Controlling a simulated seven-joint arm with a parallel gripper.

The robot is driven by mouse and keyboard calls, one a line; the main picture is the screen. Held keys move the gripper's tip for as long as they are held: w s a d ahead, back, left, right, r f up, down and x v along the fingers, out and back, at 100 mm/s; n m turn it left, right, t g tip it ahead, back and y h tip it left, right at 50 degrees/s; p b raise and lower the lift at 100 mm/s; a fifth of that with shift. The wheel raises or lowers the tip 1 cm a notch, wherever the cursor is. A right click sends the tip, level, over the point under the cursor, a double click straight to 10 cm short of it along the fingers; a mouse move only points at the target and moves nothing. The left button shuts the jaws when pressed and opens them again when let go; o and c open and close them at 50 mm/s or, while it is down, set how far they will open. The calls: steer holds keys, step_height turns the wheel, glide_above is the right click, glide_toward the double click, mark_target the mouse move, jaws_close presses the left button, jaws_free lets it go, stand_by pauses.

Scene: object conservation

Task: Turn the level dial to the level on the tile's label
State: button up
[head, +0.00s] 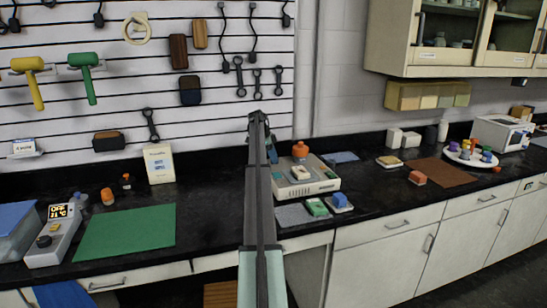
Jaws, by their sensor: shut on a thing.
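A grey-white control unit (53,238) stands at the left end of the counter. Its lit display (58,211) seems to read OFF and 11 °C. Below the display are a small yellow part and a dark round knob (44,241). A beige apparatus (322,164) stands at the centre, with a pale block (300,172) and an orange part (300,149) on top. I cannot tell which thing is the level dial or the tile, and no level label is legible. My arm reaches up the middle of the view. Its links hide my gripper and whatever it holds.
A green mat (128,240) lies left of my arm, with a white labelled box (159,164) behind it. A grey mat (292,214) with small blocks lies before the apparatus. A brown mat (440,172) and a round tray (479,160) are at right. Tools hang behind.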

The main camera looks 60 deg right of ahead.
steer(key=shift+m, duration=0.5)
steer(key=shift+y, duration=0.3)
steer(key=shift+f, duration=0.1)
steer(key=o, duration=1)
steer(key=shift+o, duration=0.2)
steer(key=v, duration=1.4)
steer(key=shift+f, duration=0.1)
